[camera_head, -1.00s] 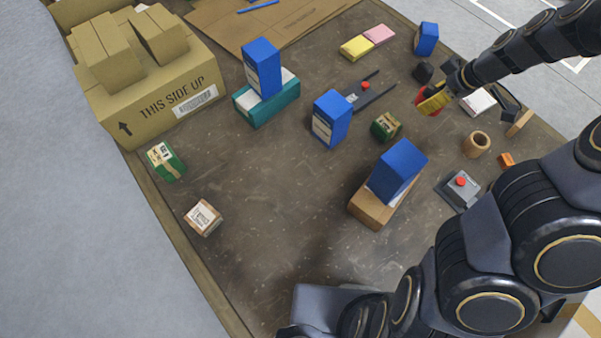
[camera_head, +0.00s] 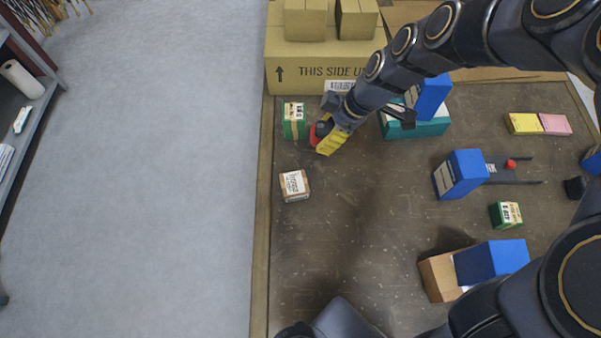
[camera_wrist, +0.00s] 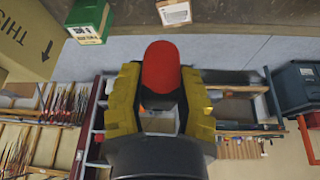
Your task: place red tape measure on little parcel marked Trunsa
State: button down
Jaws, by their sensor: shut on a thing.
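The red tape measure (camera_wrist: 162,68) is held between the yellow fingers of my gripper (camera_wrist: 160,100) in the wrist view. In the head view my gripper (camera_head: 333,140) is in the air near the table's left side, with the red tape measure (camera_head: 320,130) partly hidden by it. A small brown parcel with a white label (camera_head: 294,185) sits on the table below and left of the gripper; it also shows at the top of the wrist view (camera_wrist: 174,12). Its print is too small to read, so I cannot confirm Trunsa.
A small green parcel (camera_head: 294,120) stands just left of my gripper. A large carton (camera_head: 300,72) is behind it. A blue box on a teal box (camera_head: 425,128) stands to the right. The table around the brown parcel is clear, with the table's left edge close by.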

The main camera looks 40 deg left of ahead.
jog(key=s+a+n, duration=0.2)
jog(key=s+a, duration=0.1)
jog(key=s, duration=0.3)
send_over(287, 183)
jog(key=w+d, duration=0.1)
notch_tip(287, 183, down, 4)
jog(key=shift+g, duration=0.3)
jog(key=shift+f, duration=4.5)
jog(key=shift+f, duration=0.15)
jog(key=c, duration=0.8)
grip_release()
